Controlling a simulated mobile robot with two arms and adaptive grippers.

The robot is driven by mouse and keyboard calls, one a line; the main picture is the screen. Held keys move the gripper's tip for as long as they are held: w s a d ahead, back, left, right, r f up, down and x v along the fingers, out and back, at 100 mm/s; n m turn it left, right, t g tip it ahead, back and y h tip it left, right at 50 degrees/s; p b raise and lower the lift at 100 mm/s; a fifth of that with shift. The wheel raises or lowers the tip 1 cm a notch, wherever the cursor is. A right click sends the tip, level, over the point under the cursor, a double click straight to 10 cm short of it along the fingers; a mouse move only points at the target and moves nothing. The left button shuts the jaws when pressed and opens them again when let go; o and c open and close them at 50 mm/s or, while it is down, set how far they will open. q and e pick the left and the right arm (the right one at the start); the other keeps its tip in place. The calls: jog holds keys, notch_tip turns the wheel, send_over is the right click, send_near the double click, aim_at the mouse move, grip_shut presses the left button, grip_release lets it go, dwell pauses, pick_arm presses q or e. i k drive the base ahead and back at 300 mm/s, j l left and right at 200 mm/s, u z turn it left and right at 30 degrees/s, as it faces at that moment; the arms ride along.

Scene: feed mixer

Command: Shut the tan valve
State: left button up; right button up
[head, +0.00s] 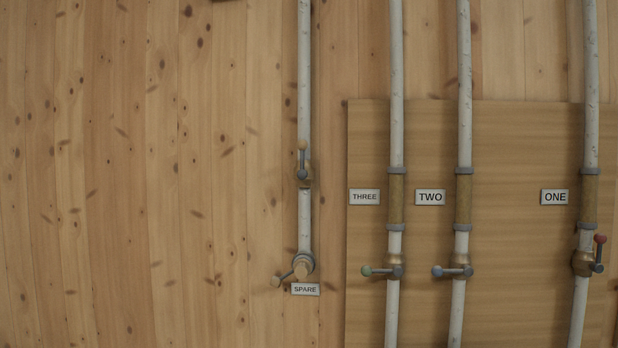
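A valve (303,176) with a tan knob (302,146) sits on the left pipe. Its lever stands upright, in line with the pipe. Lower on this pipe, by its bottom end, a second lever (286,276) points left and slightly down. It ends in a tan or light wooden knob (276,282). A short tan round piece (301,270) shows at the pipe's end, above a SPARE label (305,289). I cannot tell from colour alone which is the tan valve. Neither of my grippers is in view.
A wooden panel (520,140) on the plank wall backs three pipes. Pipe THREE has a green-knobbed lever (380,271) and pipe TWO a blue-knobbed lever (450,271), both crosswise. Pipe ONE has a red-knobbed lever (599,254), near upright. The left wall is bare.

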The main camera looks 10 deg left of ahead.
aim_at(301, 144)
jog(key=l+z, duration=0.3)
jog(key=z, duration=0.15)
jog(key=l+z, duration=0.3)
jog(key=z, duration=0.15)
